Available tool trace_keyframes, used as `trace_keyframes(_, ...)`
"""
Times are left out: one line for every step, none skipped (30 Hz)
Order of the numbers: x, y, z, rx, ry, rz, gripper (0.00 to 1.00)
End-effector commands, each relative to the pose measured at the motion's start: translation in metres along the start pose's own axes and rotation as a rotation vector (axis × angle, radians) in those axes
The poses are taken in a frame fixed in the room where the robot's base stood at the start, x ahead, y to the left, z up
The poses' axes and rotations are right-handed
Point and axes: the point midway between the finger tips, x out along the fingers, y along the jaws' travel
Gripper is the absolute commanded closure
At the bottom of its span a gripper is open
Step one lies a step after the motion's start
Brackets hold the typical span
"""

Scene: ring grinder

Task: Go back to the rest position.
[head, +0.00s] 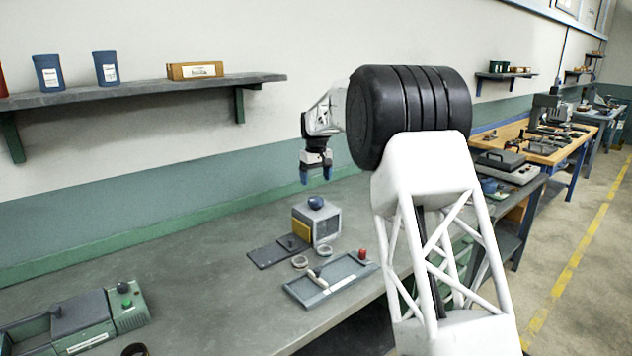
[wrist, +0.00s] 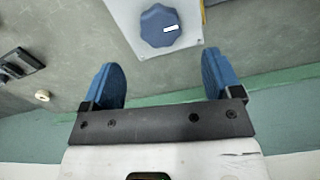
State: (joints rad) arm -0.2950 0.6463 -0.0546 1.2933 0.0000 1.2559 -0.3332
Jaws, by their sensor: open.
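My gripper (head: 317,173) hangs in the air above the grey bench (head: 190,260), fingers pointing down. In the wrist view my gripper (wrist: 162,82) shows its two blue fingers wide apart with nothing between them. Below it stands the ring grinder (head: 327,223), a grey box with a yellow side plate and a blue knob (head: 316,202) on top. The knob also shows in the wrist view (wrist: 160,26), beyond the fingertips and clear of them.
A shallow grey tray (head: 300,293) with small parts, a ring (head: 299,262) and a dark plate (head: 270,252) lie by the grinder. A green-and-grey machine (head: 125,308) stands at left. A wall shelf (head: 150,90) holds blue containers and a box.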

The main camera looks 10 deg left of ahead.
Motion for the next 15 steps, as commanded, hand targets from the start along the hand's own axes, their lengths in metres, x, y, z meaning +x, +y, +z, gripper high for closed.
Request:
trace_keyframes(0.000, 0.000, 0.000, 0.000, 0.000, 0.000, 0.16)
trace_keyframes(0.000, 0.000, 0.000, 0.000, 0.000, 0.000, 0.16)
trace_keyframes(0.000, 0.000, 0.000, 0.000, 0.000, 0.000, 0.16)
trace_keyframes(0.000, 0.000, 0.000, 0.000, 0.000, 0.000, 0.16)
trace_keyframes(0.000, 0.000, 0.000, 0.000, 0.000, 0.000, 0.16)
trace_keyframes(0.000, 0.000, 0.000, 0.000, 0.000, 0.000, 0.16)
trace_keyframes(0.000, 0.000, 0.000, 0.000, 0.000, 0.000, 0.16)
trace_keyframes(0.000, 0.000, 0.001, 0.001, 0.000, 0.000, 0.16)
trace_keyframes(-0.001, 0.000, 0.002, 0.001, 0.000, 0.000, 0.16)
trace_keyframes(-0.002, 0.001, 0.003, 0.002, 0.001, 0.000, 0.16)
trace_keyframes(-0.003, 0.001, 0.004, 0.003, 0.001, 0.001, 0.16)
trace_keyframes(-0.004, 0.001, 0.006, 0.006, 0.002, 0.001, 0.16)
trace_keyframes(-0.006, 0.001, 0.009, 0.008, 0.002, 0.001, 0.16)
trace_keyframes(-0.007, 0.002, 0.011, 0.010, 0.003, 0.001, 0.16)
trace_keyframes(-0.011, 0.002, 0.016, 0.014, 0.005, 0.002, 0.16)
